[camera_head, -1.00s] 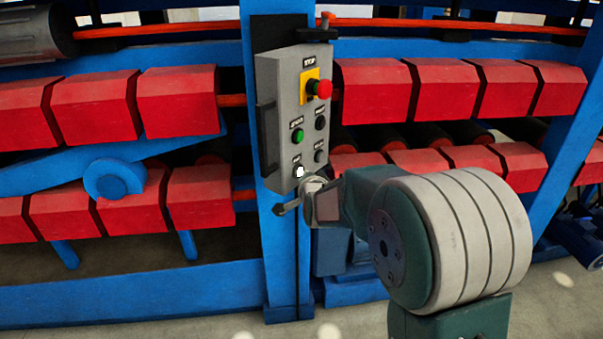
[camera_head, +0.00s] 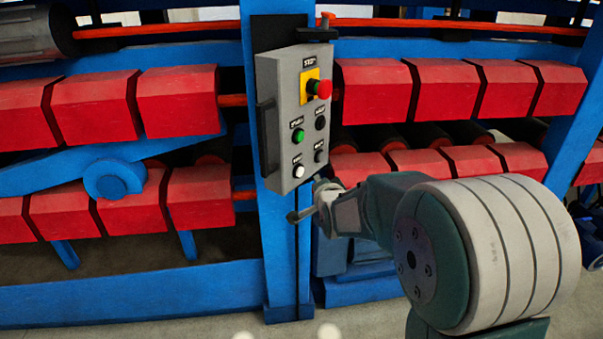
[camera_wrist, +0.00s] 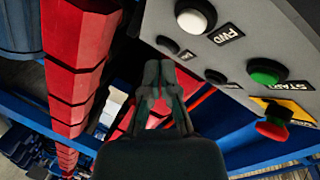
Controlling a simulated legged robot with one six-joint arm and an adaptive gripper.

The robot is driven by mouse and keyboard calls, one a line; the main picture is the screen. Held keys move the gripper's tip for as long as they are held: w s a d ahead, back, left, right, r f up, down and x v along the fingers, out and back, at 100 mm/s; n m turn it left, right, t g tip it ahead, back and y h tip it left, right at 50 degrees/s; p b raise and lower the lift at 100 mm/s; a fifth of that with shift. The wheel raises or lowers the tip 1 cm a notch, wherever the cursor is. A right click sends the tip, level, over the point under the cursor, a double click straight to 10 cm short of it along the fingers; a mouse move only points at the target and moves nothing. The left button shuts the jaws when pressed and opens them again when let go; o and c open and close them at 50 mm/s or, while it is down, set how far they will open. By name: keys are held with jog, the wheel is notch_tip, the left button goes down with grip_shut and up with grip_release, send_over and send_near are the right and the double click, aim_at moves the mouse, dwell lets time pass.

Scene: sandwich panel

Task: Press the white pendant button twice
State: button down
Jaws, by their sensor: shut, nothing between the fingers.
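The white pendant button (camera_head: 298,171) is at the bottom left of the grey pendant box (camera_head: 288,92), which is mounted on a blue post. In the wrist view the white button (camera_wrist: 195,16) sits at the top, beside a label reading FWD. Nothing hides the button in the head view.
A green START button (camera_wrist: 265,71), a red mushroom button (camera_head: 323,89) on a yellow plate and two dark buttons (camera_head: 320,123) share the panel. Red blocks (camera_head: 178,101) and blue beams of the machine flank the pendant. Open floor lies below.

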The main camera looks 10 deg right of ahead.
jog(key=shift+s+d, duration=0.9)
jog(key=shift+d, duration=0.05)
